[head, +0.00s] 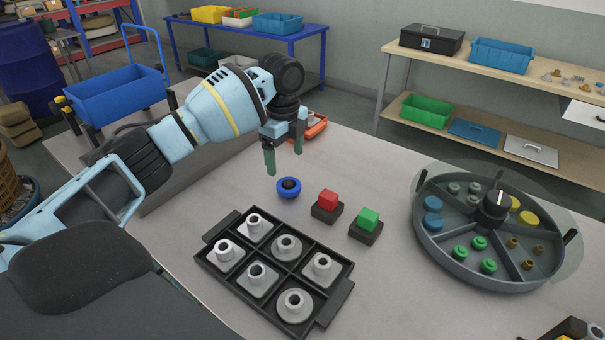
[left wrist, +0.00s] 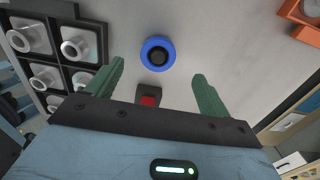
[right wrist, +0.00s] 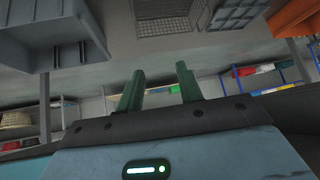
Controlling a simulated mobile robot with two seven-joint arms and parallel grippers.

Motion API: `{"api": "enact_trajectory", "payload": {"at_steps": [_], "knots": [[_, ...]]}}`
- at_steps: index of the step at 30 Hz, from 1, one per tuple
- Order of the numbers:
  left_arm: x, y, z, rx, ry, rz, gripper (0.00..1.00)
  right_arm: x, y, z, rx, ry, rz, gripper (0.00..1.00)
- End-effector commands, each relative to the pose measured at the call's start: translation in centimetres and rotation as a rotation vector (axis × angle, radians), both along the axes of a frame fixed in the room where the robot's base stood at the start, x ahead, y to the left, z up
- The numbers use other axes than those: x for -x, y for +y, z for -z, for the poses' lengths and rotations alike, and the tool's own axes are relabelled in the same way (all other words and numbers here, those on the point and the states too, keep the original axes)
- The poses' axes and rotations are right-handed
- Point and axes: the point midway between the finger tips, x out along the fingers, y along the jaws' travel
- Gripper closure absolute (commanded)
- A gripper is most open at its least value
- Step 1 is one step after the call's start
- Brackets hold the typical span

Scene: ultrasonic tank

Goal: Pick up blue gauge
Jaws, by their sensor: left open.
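The blue gauge (head: 288,188) is a round blue ring with a dark centre, resting on the grey table behind the black parts tray. My left gripper (head: 284,158) is open and empty above it, with its green fingers pointing down. In the left wrist view the blue gauge (left wrist: 157,54) lies beyond the fingertips, centred between the two fingers and touching neither. My right gripper (right wrist: 160,88) shows only in its own wrist view, with its two green fingers apart and nothing between them.
A red block (head: 328,198) and a green block (head: 368,218) on dark bases stand right of the gauge. The black tray (head: 206,256) holds several grey parts. A round divided tray (head: 428,258) stands at the right. An orange object (head: 318,126) lies behind the gripper.

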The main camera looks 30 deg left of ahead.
Motion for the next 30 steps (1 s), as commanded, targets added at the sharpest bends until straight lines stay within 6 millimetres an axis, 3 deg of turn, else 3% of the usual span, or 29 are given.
{"api": "enact_trajectory", "payload": {"at_steps": [6,14,20,30], "knots": [[0.0,0.0,0.2,0.0,0.0,-0.001,0.19,0.3,0.1,0.1,-0.002,0.006,0.001,0.64],[0.0,-0.1,2.4,0.0,0.001,-0.001,0.19,0.8,0.0,0.3,-0.001,0.016,0.0,0.64],[0.0,-0.1,3.0,0.0,0.0,0.0,0.19,0.5,-0.1,0.2,0.003,0.01,-0.005,0.64],[-0.2,-0.7,7.2,-0.001,0.0,-0.001,0.19,0.3,-0.2,0.1,0.005,0.005,-0.008,0.64]]}}
